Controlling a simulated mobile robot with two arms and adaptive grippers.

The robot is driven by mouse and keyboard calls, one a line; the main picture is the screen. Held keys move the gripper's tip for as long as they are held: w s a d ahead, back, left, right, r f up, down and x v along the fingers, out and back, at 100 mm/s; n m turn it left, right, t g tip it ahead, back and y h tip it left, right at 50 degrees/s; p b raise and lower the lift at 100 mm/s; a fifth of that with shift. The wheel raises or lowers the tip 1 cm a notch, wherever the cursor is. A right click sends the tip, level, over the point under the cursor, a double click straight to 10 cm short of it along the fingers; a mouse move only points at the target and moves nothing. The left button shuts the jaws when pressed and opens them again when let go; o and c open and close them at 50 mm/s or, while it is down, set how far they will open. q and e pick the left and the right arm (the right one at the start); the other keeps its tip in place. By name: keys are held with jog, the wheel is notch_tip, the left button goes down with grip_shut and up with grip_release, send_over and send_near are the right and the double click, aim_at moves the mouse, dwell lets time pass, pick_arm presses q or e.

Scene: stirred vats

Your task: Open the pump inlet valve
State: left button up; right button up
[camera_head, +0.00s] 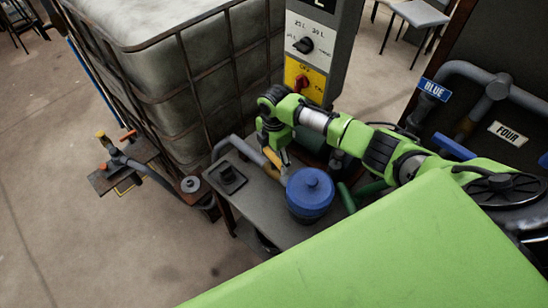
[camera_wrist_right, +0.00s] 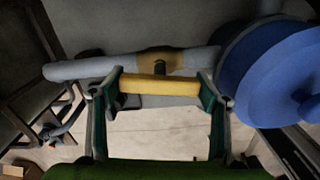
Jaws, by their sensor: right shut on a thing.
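A yellow valve handle (camera_wrist_right: 158,85) sits across a grey pipe (camera_wrist_right: 85,67) in the right wrist view. My right gripper (camera_wrist_right: 160,90) has a finger at each end of this handle and is shut on it. In the head view the yellow handle (camera_head: 271,158) shows beside my right gripper (camera_head: 284,160), next to the grey pipe (camera_head: 242,147). The fingertips are partly hidden there, and the handle's exact angle is hard to tell. My left gripper is not in view.
A blue lidded pump housing (camera_head: 310,194) stands close to the right gripper on a dark bench (camera_head: 250,205). A caged white tank (camera_head: 170,60) is behind it. A control post (camera_head: 312,45) with a black knob and a red knob rises behind the arm. Pipes labelled BLUE and FOUR are at right.

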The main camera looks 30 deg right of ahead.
aim_at(273, 157)
jog(key=shift+n, duration=0.8)
jog(key=o, duration=1.1)
notch_tip(273, 157, up, 12)
jog(key=shift+a, duration=0.1)
